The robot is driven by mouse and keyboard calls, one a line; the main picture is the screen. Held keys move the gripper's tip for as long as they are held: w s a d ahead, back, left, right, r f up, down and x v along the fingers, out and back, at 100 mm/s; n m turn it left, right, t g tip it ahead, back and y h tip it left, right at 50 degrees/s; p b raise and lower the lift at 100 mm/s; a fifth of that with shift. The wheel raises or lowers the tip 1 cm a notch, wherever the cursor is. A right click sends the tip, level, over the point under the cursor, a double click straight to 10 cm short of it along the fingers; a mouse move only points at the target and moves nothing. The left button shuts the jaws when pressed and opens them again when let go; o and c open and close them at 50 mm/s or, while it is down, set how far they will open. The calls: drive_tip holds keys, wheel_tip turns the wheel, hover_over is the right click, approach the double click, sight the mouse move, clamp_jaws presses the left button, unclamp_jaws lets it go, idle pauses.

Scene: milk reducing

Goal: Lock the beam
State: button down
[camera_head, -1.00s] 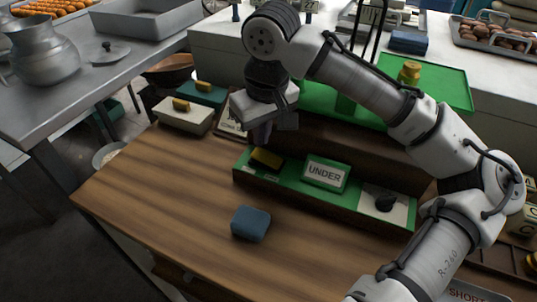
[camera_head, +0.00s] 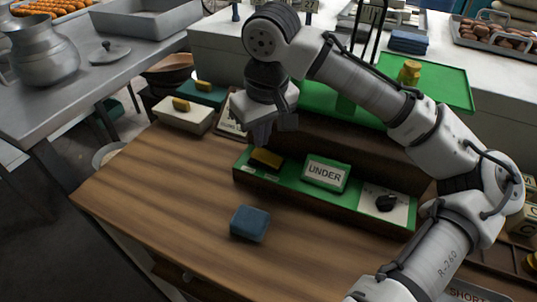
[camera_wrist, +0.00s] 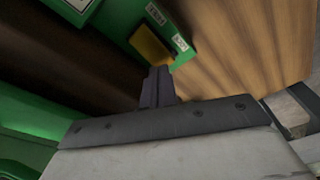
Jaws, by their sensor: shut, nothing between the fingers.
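The green panel (camera_head: 310,203) stands on the wooden desk under the beam stand. A yellow block (camera_head: 266,158) is set into its left part; it also shows in the wrist view (camera_wrist: 150,46). An UNDER sign (camera_head: 325,173) is at the panel's middle, and a black knob (camera_head: 386,203) on a white plate is at its right. My gripper (camera_head: 261,137) is shut and empty, pointing down just above the yellow block. In the wrist view its fingertips (camera_wrist: 158,73) appear close to the block's near edge; contact cannot be told.
A blue block (camera_head: 250,223) lies on the desk in front of the panel. Two boxes with yellow tops (camera_head: 184,115) stand at the desk's back left. A green tray with a brass weight (camera_head: 409,72) is behind my arm. The desk's left part is clear.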

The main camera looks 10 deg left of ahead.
sight(262, 154)
drive_tip(key=shift+f+b, duration=0.7)
drive_tip(key=shift+f, duration=0.65)
idle(0.4)
wheel_tip(262, 154, up, 7)
drive_tip(key=p, duration=0.7)
drive_tip(key=shift+r, duration=0.15)
idle(0.5)
